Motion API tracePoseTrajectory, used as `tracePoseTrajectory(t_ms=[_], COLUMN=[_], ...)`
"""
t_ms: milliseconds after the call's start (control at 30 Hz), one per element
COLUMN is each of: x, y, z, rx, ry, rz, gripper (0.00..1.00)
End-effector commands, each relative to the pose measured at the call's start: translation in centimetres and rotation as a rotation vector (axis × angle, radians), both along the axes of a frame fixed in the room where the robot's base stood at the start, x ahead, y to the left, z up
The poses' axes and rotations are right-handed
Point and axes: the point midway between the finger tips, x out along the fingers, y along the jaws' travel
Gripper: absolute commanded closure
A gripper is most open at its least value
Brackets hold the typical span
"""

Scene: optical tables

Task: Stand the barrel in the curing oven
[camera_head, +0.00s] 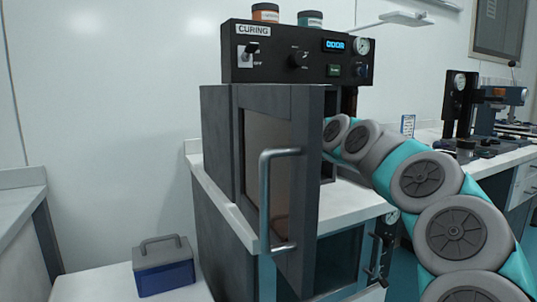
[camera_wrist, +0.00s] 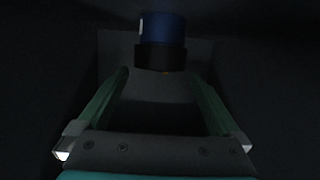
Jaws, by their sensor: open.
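The curing oven (camera_head: 215,140) stands on a bench in the head view, below a black control panel labelled CURING. Its door (camera_head: 309,200), with a tall metal handle, is swung open towards me. My arm reaches into the chamber from the right, and the door and oven hide my gripper there. In the dark wrist view my gripper (camera_wrist: 160,78) is open, with nothing between its fingers. A blue and black cylinder, apparently the barrel (camera_wrist: 161,29), is just beyond the fingertips, in front of a grey surface. It looks upright, but its contact with the surface is hard to see.
Two small jars, orange (camera_head: 265,12) and teal (camera_head: 310,19), sit on the control panel. A blue toolbox (camera_head: 164,270) is on the low surface at the left. A bench with instruments (camera_head: 490,150) stands at the right. The open door is close to my arm.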

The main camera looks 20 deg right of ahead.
Motion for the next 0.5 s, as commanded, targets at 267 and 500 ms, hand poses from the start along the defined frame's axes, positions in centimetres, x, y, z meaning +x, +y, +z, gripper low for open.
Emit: tracePoseTrajectory(t_ms=[267, 500], x=[-5.0, -6.8], y=[-0.5, -0.6], z=[1.6, 2.2], rx=[0.0, 0.001], ry=[-0.004, -0.002], rz=[-0.002, -0.001], gripper=[0.0, 0.0])
